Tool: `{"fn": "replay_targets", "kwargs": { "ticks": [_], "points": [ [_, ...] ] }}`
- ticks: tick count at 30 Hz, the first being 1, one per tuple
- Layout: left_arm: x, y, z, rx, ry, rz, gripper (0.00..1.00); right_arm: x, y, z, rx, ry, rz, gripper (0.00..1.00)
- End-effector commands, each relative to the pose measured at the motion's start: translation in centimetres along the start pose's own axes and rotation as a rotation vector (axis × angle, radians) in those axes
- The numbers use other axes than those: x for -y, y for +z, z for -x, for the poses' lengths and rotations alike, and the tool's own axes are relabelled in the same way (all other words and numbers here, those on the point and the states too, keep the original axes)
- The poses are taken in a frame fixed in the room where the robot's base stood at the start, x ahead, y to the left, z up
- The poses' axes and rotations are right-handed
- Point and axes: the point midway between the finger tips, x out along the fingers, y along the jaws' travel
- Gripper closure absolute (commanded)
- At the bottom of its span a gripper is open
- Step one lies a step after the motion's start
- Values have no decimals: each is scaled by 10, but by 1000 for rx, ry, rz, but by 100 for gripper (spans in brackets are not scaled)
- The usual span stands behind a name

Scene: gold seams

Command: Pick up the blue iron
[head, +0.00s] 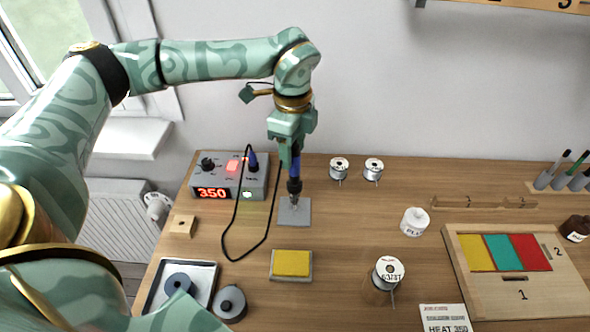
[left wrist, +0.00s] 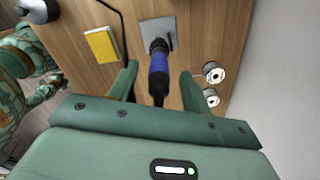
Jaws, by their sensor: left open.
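The blue iron (head: 296,165) stands upright with its black lower end at the grey square plate (head: 302,213). In the left wrist view the iron's blue handle (left wrist: 158,78) lies between the fingers of my left gripper (left wrist: 159,70), with a visible gap on both sides. The gripper is open and holds nothing. In the head view my left gripper (head: 292,142) is directly above the iron, pointing down, and hides the top of its handle. My right gripper is in neither view.
A station box (head: 229,181) showing 350 stands left, with a black cable (head: 226,245) looping across the table. A yellow sponge (head: 292,263) lies in front of the iron. Wire spools (head: 339,168) stand behind right. A wooden board (head: 535,293) lies far right.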

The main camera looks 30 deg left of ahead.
Motion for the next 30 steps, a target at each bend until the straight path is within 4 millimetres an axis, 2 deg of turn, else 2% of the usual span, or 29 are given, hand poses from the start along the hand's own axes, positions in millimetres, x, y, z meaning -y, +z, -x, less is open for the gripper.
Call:
{"fn": "replay_targets", "kwargs": {
  "ticks": [1,6,14,19,20,30],
  "points": [
    [-1,-2,-12,1,5,-3,52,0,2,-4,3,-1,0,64],
    [-1,-3,-35,1,3,-1,52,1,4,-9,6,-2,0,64],
    [-1,-3,-37,0,1,0,52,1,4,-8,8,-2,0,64],
    [-1,-3,-37,0,1,-1,96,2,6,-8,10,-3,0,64],
    [-1,-3,-37,0,1,-1,100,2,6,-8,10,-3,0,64],
    [-1,-3,-34,0,0,-1,100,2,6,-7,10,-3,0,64]
  ]
}}
